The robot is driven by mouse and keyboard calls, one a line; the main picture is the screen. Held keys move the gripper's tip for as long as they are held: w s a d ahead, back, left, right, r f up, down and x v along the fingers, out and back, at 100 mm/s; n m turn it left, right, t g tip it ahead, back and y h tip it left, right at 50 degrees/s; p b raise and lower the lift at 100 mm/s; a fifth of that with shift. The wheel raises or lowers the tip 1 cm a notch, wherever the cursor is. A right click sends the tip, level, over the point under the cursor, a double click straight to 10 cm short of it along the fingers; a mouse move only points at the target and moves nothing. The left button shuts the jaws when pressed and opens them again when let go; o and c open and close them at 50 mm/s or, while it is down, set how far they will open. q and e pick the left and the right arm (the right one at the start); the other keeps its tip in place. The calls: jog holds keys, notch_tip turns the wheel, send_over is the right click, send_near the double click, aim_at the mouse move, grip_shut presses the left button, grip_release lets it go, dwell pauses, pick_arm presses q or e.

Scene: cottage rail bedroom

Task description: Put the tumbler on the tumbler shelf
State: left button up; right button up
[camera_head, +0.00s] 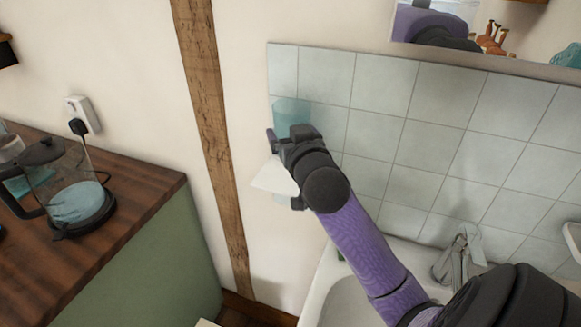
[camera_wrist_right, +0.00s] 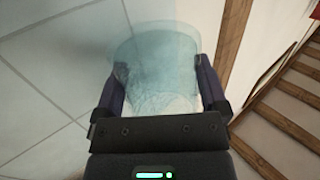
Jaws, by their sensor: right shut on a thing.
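The tumbler (camera_head: 290,110) is a teal, see-through cup in front of the tiled wall, left of centre in the head view. My right gripper (camera_head: 287,138) is shut on it. In the right wrist view the tumbler (camera_wrist_right: 155,50) stands between the two fingers (camera_wrist_right: 160,92), with its wide rim beyond them. A small white flat piece (camera_head: 275,178) shows below and beside the gripper, partly hidden; I cannot tell whether it is the tumbler shelf or whether the tumbler touches it. My left gripper is in neither view.
A white basin (camera_head: 330,280) with a metal tap (camera_head: 452,262) is below the tiles. A mirror (camera_head: 480,30) hangs above. A wooden counter (camera_head: 140,200) at left holds a glass jug (camera_head: 75,185). A wooden post (camera_head: 208,100) stands between. Stairs (camera_wrist_right: 290,105) show at right in the wrist view.

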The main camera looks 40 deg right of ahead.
aim_at(291, 175)
notch_tip(291, 175, down, 6)
jog(key=b, duration=0.2)
jog(key=shift+b, duration=0.3)
jog(key=o, duration=1.1)
jog(key=shift+c, duration=0.2)
jog(key=shift+s+a+r, duration=0.1)
jog(key=shift+s, duration=0.05)
jog(key=p+v, duration=0.1)
jog(key=v, duration=1)
jog(key=shift+s+p, duration=0.35)
jog(key=shift+p, duration=0.05)
jog(key=shift+a, duration=0.15)
